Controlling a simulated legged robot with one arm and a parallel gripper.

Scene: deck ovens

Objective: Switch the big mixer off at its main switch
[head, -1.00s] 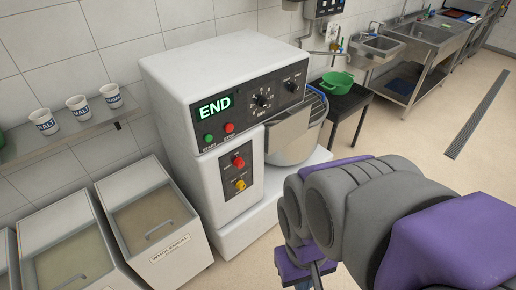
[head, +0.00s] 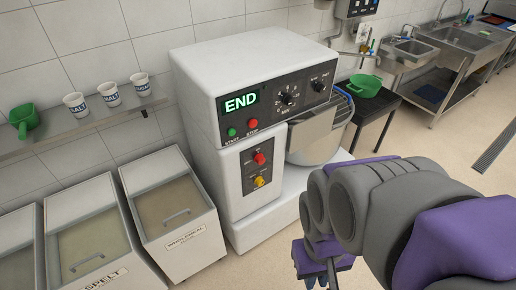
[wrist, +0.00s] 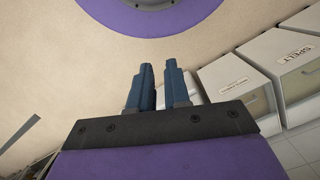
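The big mixer (head: 235,70) is a white cabinet with a dark panel. Its display (head: 241,103) reads END in green. A green start button (head: 231,132) and a red stop button (head: 252,123) sit below it. On the lower panel are a red switch (head: 258,158) and a yellow one (head: 260,181); their labels are too small to read. My gripper (head: 322,280) is low, right of the mixer's base and apart from it. In the wrist view, its two blue fingers (wrist: 158,72) stand apart with nothing between them, pointing over the floor. The switches are not in the wrist view.
Flour bins (head: 170,215) stand left of the mixer, below a shelf (head: 80,130) with cups and a green scoop (head: 26,119).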

